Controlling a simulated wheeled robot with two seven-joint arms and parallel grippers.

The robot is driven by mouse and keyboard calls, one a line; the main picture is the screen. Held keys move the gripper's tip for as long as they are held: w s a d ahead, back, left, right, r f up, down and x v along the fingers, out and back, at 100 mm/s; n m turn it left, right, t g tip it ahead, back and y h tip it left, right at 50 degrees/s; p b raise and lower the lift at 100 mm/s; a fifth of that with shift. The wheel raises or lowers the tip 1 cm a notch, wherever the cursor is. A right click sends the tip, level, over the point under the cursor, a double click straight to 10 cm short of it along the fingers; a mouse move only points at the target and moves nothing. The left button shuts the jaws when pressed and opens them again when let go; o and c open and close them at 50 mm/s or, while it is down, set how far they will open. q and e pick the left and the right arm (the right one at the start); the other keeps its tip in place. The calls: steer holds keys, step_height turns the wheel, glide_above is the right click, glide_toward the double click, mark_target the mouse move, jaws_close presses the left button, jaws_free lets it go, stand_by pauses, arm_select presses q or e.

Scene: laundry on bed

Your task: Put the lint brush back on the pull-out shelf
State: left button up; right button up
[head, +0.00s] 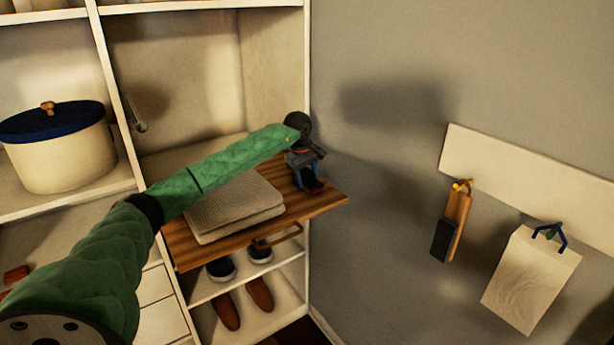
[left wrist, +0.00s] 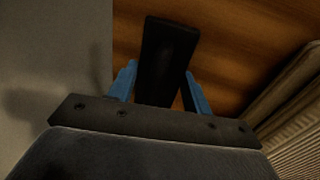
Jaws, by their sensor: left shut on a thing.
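My left gripper (head: 308,172) is over the right front part of the wooden pull-out shelf (head: 327,199), with my green arm reaching in from the left. Its blue fingers (left wrist: 158,88) are shut on a dark object, the lint brush (left wrist: 165,52), which shows as a black bar between them in the left wrist view. In the head view only a small dark and reddish part of the brush (head: 313,186) shows below the fingers. Whether it touches the shelf board I cannot tell. My right gripper is not in view.
A folded grey-beige cloth (head: 238,208) lies on the shelf left of my gripper. Shoes (head: 240,305) stand below. A wooden brush (head: 452,225) and a pale bag (head: 530,279) hang on the right wall. A round box (head: 62,155) with a blue lid stands at left.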

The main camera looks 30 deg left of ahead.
arm_select(q)
steer(key=shift+d+f, duration=0.1)
steer(key=shift+f, duration=0.15)
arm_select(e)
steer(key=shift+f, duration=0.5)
arm_select(q)
steer(key=shift+f, duration=0.1)
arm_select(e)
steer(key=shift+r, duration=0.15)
arm_select(q)
steer(key=o, duration=0.9)
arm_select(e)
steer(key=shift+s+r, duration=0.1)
arm_select(q)
steer(key=shift+o, duration=0.2)
